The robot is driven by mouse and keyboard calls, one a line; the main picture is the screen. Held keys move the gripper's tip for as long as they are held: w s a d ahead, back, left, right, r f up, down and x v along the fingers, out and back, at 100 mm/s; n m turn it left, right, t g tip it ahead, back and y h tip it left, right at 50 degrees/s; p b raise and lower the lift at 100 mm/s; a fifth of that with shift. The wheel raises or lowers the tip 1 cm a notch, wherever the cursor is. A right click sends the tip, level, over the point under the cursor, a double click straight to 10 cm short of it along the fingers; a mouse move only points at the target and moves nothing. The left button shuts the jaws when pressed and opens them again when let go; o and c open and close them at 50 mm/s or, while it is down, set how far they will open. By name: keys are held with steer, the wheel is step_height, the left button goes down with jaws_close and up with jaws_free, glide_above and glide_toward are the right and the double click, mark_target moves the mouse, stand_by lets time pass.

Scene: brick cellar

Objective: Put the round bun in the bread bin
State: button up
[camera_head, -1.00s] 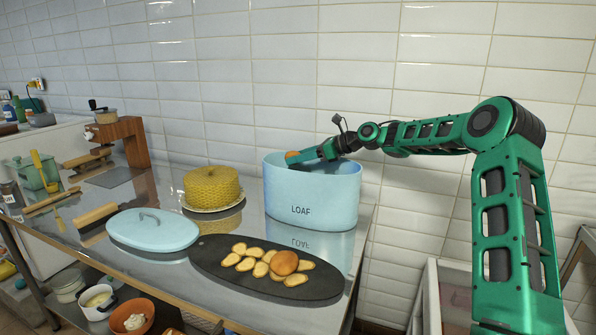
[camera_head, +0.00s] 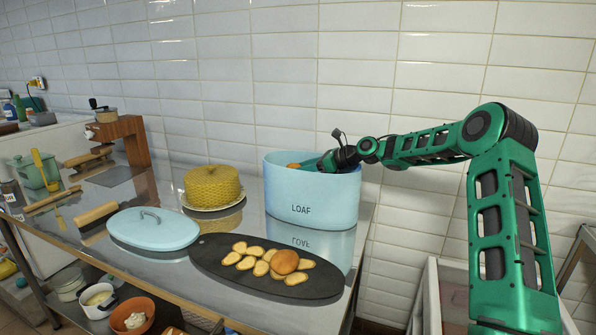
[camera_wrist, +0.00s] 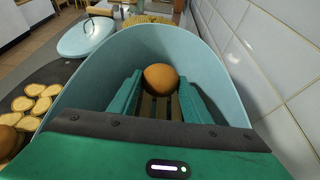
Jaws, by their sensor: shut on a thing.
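The bread bin (camera_head: 312,208) is a light blue oval tub marked LOAF, standing open on the metal table against the tiled wall. My gripper (camera_wrist: 160,85) reaches down inside it, shut on a round brown bun (camera_wrist: 160,78). In the head view the top of this bun (camera_head: 294,165) shows just above the bin's near rim, and the fingers are mostly hidden by the wall. The bin's blue lid (camera_head: 152,230) lies on the table to the left. Another round bun (camera_head: 285,261) rests on the dark oval board (camera_head: 215,262) among several bread slices (camera_head: 245,262).
A yellow woven-looking dome (camera_head: 212,186) on a plate stands left of the bin. The tiled wall is close behind the bin.

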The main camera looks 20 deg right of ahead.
steer(key=shift+f, duration=0.15)
steer(key=o, duration=1)
steer(key=shift+o, duration=0.2)
steer(key=shift+r, duration=0.35)
steer(key=v, duration=1.2)
steer(key=shift+r, duration=0.2)
